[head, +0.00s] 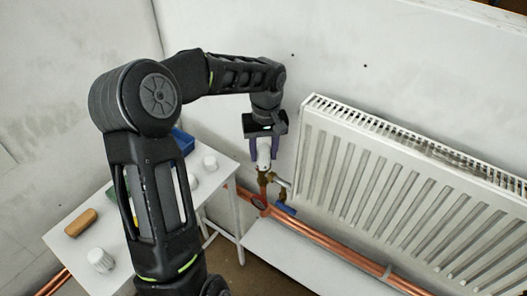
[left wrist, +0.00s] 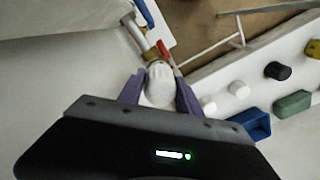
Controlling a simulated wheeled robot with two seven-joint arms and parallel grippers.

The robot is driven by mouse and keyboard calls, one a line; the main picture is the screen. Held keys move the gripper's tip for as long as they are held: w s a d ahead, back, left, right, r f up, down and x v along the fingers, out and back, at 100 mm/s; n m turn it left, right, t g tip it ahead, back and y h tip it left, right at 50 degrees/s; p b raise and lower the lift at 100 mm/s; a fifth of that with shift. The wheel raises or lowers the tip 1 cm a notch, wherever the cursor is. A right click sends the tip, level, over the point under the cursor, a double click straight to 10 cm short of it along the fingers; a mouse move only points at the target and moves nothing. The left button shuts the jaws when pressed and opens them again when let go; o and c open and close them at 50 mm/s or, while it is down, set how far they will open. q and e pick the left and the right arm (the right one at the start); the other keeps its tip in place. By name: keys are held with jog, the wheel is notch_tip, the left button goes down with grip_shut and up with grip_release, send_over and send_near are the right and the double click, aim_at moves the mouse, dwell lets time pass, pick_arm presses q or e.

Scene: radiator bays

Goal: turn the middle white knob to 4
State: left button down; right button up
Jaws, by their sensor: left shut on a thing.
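A white knob (head: 264,158) sits on the brass valve (head: 264,180) at the lower left corner of the radiator. My left gripper (head: 263,152) reaches down to it from above, with its purple fingers on both sides of the knob. In the left wrist view the white knob (left wrist: 160,85) is between the purple fingertips (left wrist: 160,92), and the gripper is shut on it. The rest of its grip is partly hidden by the fingers. No number or mark on the knob is readable. My right gripper is not in view.
The white radiator (head: 400,190) stands close to the right of the gripper. Copper pipes (head: 330,245), a blue lever (head: 285,209) and a red handle (head: 258,201) lie below. A white bench (head: 140,250) at left holds loose white knobs (head: 100,260), a wooden block (head: 81,222) and a blue tray (left wrist: 250,124).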

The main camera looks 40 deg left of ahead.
aim_at(263, 148)
pick_arm(q)
jog(key=shift+m, duration=0.3)
jog(key=m, duration=0.4)
jog(key=shift+a+m, duration=0.1)
jog(key=shift+m, duration=2.4)
jog(key=c, duration=0.8)
grip_release()
jog(key=shift+s, duration=0.1)
jog(key=shift+c, duration=0.2)
notch_tip(263, 148, up, 8)
jog(key=shift+f+b, duration=0.1)
jog(key=shift+b, duration=0.45)
